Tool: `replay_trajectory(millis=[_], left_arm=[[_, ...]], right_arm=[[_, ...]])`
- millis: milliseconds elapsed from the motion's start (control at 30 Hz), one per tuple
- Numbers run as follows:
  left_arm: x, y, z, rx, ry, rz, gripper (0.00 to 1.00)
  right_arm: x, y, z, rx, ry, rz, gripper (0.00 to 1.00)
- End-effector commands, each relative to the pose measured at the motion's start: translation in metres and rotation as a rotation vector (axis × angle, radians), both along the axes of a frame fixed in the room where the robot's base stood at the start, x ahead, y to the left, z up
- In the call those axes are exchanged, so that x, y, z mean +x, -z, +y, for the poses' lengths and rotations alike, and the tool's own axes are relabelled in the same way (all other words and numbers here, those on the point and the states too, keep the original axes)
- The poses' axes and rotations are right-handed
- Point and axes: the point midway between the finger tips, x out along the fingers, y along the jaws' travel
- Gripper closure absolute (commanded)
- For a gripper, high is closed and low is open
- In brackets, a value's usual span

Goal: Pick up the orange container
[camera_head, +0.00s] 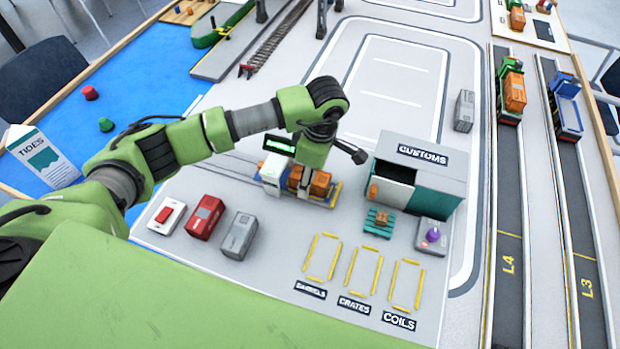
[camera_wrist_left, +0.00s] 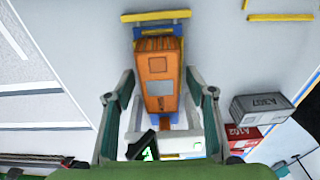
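My left gripper (camera_wrist_left: 159,78) is open, with one finger on each side of the container in that view. I cannot tell whether the fingers touch it. In the head view my left gripper (camera_head: 308,168) points down over the truck and partly hides the container. My right gripper is not in view. Another orange container (camera_head: 514,92) rides a green truck at the right.
A red container (camera_head: 205,217) and a grey container (camera_head: 238,236) stand left of the truck. The customs building (camera_head: 417,172) stands close to its right. A small crate on a teal pallet (camera_head: 378,223) lies in front. Yellow-marked bays (camera_head: 322,257) are empty.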

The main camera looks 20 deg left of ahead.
Motion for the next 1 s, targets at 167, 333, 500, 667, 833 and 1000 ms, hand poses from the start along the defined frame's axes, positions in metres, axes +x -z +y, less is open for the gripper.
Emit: replay_trajectory(millis=[167, 333, 500, 667, 833, 1000], left_arm=[[0.000, 0.000, 0.000, 0.000, 0.000, 0.000, 0.93], [0.000, -0.001, 0.000, 0.000, 0.000, 0.000, 0.93], [0.000, -0.002, 0.000, 0.000, 0.000, -0.001, 0.93], [0.001, -0.011, 0.000, 0.000, 0.001, -0.004, 0.93], [-0.016, -0.014, 0.001, 0.001, 0.003, 0.000, 0.93], [-0.048, -0.013, 0.002, 0.000, 0.004, 0.001, 0.93]], right_arm=[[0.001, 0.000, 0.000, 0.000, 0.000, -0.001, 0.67], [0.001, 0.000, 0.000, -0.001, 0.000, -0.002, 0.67], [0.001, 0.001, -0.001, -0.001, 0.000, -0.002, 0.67], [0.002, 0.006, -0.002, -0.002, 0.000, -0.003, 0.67], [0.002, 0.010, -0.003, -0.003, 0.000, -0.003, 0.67], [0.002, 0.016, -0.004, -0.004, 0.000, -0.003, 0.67]])
